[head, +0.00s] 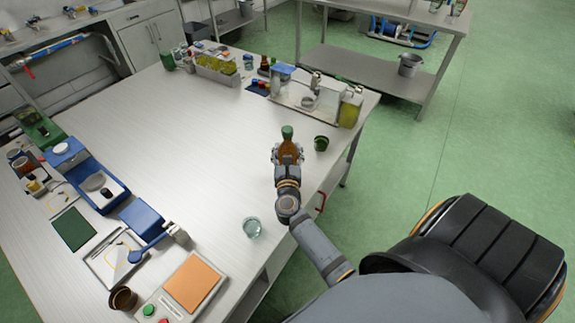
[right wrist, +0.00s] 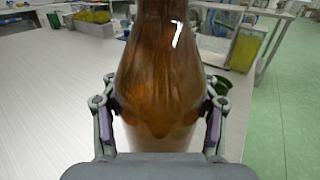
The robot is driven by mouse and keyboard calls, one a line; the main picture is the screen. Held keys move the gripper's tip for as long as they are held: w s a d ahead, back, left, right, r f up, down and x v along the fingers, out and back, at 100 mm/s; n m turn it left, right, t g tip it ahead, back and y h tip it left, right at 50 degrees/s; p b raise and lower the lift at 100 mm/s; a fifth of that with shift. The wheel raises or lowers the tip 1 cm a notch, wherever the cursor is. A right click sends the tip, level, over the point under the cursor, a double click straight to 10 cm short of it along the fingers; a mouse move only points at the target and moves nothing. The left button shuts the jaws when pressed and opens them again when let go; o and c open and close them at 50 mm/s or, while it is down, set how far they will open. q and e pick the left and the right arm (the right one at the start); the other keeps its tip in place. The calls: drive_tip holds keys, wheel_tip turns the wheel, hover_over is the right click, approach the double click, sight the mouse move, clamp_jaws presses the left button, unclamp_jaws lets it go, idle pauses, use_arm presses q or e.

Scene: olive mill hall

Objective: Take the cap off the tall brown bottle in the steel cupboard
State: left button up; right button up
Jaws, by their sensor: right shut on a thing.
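A brown bottle (head: 289,148) with a green cap (head: 287,132) stands upright near the right edge of the worktable. My right gripper (head: 288,158) is shut on the bottle's body. In the right wrist view the amber glass of the bottle (right wrist: 165,60) fills the middle, with a finger of my right gripper (right wrist: 160,112) on each side. The cap is out of that view. I cannot tell whether the bottle's base touches the table. My left gripper is not in view. I see no open cupboard; a closed pale cabinet (head: 152,40) stands at the back left.
A dark green cup (head: 321,143) stands just right of the bottle. A glass beaker (head: 252,227) stands nearer me. A tray (head: 290,95) with containers lies behind. Blue apparatus (head: 85,172) and an orange pad (head: 193,282) are at left and front. The table's middle is clear.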

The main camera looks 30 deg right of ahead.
drive_tip(key=shift+s+f, duration=0.1)
drive_tip(key=shift+f, duration=0.05)
drive_tip(key=shift+c, duration=1.2)
clamp_jaws()
wheel_tip(320, 180, up, 10)
drive_tip(key=p, duration=0.2)
drive_tip(key=shift+p, duration=0.4)
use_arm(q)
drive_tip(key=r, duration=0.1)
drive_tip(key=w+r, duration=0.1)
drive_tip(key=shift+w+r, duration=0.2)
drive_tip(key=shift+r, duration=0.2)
